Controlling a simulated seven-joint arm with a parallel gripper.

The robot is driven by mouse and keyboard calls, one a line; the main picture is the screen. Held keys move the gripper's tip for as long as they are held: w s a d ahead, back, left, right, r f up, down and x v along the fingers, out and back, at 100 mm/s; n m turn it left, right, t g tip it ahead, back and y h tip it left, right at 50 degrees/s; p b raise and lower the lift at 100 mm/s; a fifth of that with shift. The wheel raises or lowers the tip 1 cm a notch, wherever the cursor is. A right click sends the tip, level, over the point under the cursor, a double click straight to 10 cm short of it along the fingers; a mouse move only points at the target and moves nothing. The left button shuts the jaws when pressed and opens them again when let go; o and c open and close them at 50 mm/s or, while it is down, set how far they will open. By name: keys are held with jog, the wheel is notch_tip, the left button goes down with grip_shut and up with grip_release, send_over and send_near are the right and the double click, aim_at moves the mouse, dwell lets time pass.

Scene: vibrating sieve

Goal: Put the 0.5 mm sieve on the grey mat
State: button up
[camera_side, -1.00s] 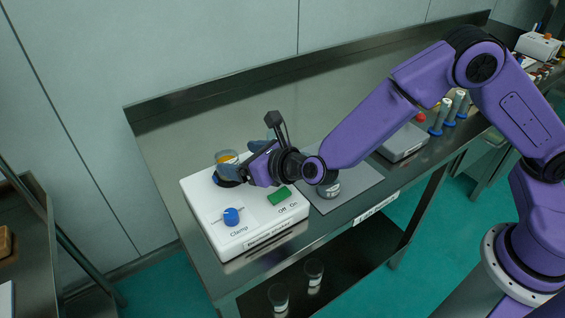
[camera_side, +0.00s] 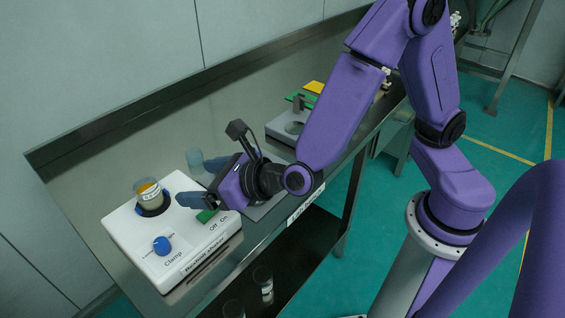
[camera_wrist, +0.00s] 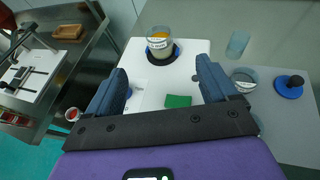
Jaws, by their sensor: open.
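A clear cup-shaped sieve (camera_side: 149,195) with a white label and yellow-orange contents stands upright in the dark round seat of the white shaker (camera_side: 128,229). It also shows in the wrist view (camera_wrist: 160,42), ahead of my fingertips; its label is too small to read. My gripper (camera_side: 193,183) is open and empty, to the right of this sieve and apart from it; in the wrist view its fingers (camera_wrist: 162,68) point toward the sieve. The grey mat (camera_wrist: 275,125) lies right of the shaker, mostly hidden by my gripper in the side view.
The shaker has a blue clamp knob (camera_side: 161,245) and a green switch (camera_wrist: 178,101). A clear round vessel (camera_wrist: 243,80) and a blue disc with a dark knob (camera_wrist: 289,86) are at the right. A bluish transparent cylinder (camera_side: 194,159) stands behind the shaker. Glass jars (camera_side: 262,281) are on the lower shelf.

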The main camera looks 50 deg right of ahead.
jog(key=s+d+r+m+g+h, duration=0.1)
jog(key=s+d+m+g+h, duration=0.15)
jog(key=d+m, duration=0.5)
jog(key=s+d+r+m+g+h, duration=0.1)
jog(key=s+d+m+g+h, duration=0.2)
jog(key=d+m, duration=0.5)
jog(key=s+d+m+g+y, duration=0.1)
jog(key=s+d+m+g, duration=0.2)
jog(key=s+m, duration=0.2)
jog(key=s+d+m+g, duration=0.3)
jog(key=s+m, duration=0.3)
jog(key=s, duration=0.5)
jog(key=shift+s+f+g+y, duration=0.2)
jog(key=shift+g+y, duration=0.15)
jog(key=shift+g, duration=0.2)
jog(key=shift+w+a+m, duration=0.1)
jog(key=shift+a+m, duration=0.05)
jog(key=shift+m, duration=0.2)
